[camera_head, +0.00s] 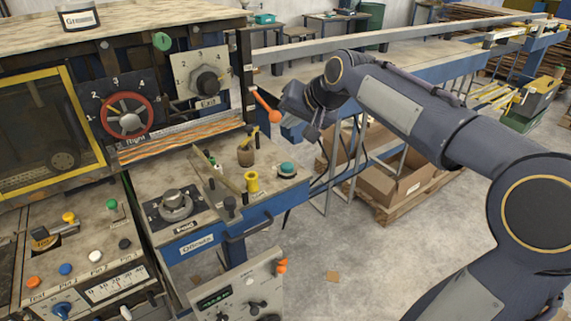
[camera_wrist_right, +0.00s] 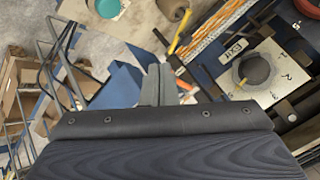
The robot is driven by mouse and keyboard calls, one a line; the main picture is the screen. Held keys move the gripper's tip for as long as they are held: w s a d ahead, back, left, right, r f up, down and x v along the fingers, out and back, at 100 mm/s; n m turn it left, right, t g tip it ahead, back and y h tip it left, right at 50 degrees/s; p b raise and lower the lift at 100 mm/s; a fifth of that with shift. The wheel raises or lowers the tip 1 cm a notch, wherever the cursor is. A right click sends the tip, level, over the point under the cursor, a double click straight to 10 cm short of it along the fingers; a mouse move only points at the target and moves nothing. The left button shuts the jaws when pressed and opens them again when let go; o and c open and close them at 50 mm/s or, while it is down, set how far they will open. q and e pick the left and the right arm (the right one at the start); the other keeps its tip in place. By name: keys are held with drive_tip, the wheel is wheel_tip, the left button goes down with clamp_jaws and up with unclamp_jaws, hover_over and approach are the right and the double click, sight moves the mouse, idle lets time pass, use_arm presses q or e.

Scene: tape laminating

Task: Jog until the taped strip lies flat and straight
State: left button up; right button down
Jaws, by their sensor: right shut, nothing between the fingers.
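An orange striped strip (camera_head: 185,139) runs along the slot under the red handwheel (camera_head: 127,115); part of it shows in the right wrist view (camera_wrist_right: 208,35). I cannot tell from here how flat it lies. An orange-tipped lever (camera_head: 266,101) sticks out from the machine's right end. My right gripper (camera_head: 312,132) is shut and empty, just right of that lever. In the right wrist view its fingers (camera_wrist_right: 157,84) are together, with a bit of orange behind them. A teal button (camera_head: 287,168) sits on the lower panel; it also shows in the wrist view (camera_wrist_right: 109,7). My left gripper is out of view.
The Exit dial (camera_head: 206,81) sits above the strip. A yellow spool (camera_head: 251,181), a brown roll (camera_head: 245,156) and a grey knob (camera_head: 175,204) crowd the lower panel. A control box (camera_head: 243,297) stands in front. A cardboard box (camera_head: 395,183) lies on a pallet behind my right arm.

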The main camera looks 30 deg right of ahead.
drive_tip(key=b, duration=0.7)
hover_over(290, 168)
wheel_tip(290, 168, down, 8)
drive_tip(key=shift+w+d+f, duration=0.1)
drive_tip(key=shift+f+b, duration=0.3)
idle(1.4)
drive_tip(key=shift+f, duration=0.45)
